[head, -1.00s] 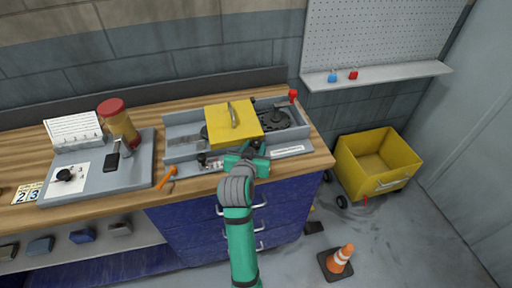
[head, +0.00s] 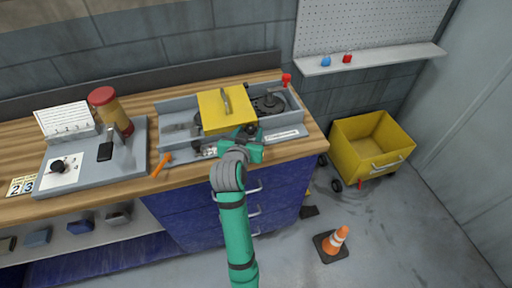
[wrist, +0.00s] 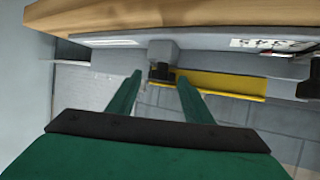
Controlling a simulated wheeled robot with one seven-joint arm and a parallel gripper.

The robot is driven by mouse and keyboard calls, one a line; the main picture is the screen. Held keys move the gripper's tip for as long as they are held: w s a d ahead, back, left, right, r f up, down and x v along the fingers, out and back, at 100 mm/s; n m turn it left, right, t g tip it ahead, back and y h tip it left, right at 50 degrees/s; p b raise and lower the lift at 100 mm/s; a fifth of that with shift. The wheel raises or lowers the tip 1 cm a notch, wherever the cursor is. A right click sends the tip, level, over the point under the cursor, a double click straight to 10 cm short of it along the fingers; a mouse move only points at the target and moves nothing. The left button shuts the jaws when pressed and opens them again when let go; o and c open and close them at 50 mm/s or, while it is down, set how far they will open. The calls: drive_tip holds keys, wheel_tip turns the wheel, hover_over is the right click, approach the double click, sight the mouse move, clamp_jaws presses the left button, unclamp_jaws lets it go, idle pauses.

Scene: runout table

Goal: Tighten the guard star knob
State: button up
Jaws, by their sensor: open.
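The yellow guard (head: 226,107) sits over the grey runout fixture (head: 180,133) on the bench. In the wrist view a small dark knob (wrist: 160,72), which looks like the guard star knob, sits on a grey block (wrist: 162,51) beside the yellow guard edge (wrist: 222,87). My gripper (wrist: 160,76) is open, with one finger on each side of the knob and visible gaps; I cannot tell whether the tips reach its depth. In the head view my gripper (head: 245,145) is at the fixture's front edge, and its fingertips and the knob are largely hidden.
A red knob (head: 287,80) stands at the fixture's back right. An orange-handled tool (head: 162,164) lies left of the fixture. A grey plate (head: 138,165) carries a red-capped jar (head: 110,110). A yellow cart (head: 370,145) and a cone (head: 335,241) stand on the floor at right.

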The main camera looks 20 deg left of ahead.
drive_tip(key=shift+n+y, duration=0.3)
drive_tip(key=shift+y, duration=0.1)
drive_tip(key=shift+w+d+n+g+y, duration=0.1)
drive_tip(key=shift+d+n+g+y, duration=0.1)
drive_tip(key=shift+n+y, duration=0.3)
drive_tip(key=shift+w+d+n+g+y, duration=0.15)
drive_tip(key=shift+n+y, duration=0.25)
drive_tip(key=shift+y, duration=0.2)
drive_tip(key=shift+w+d+n+g+y, duration=0.15)
drive_tip(key=shift+n+g+y, duration=0.15)
drive_tip(key=shift+n+y, duration=0.35)
drive_tip(key=shift+d+n+g+y, duration=0.2)
drive_tip(key=shift+n+g+y, duration=0.15)
drive_tip(key=shift+n+y, duration=0.25)
drive_tip(key=shift+w+d+n+g+y, duration=0.15)
drive_tip(key=shift+n+g+y, duration=0.15)
drive_tip(key=shift+n+y, duration=0.35)
drive_tip(key=v, duration=1.1)
drive_tip(key=s+d+f+m+t+h, duration=0.1)
drive_tip(key=s+d+f+m+h, duration=0.2)
drive_tip(key=s+f, duration=0.5)
drive_tip(key=s+d+f+m+t+h, duration=0.2)
drive_tip(key=s+d+f+m, duration=0.3)
drive_tip(key=s+f, duration=0.4)
drive_tip(key=shift+s+d+f+h, duration=0.25)
drive_tip(key=shift+d+f+h, duration=0.25)
drive_tip(key=shift+f+h, duration=0.25)
drive_tip(key=shift+r, duration=0.1)
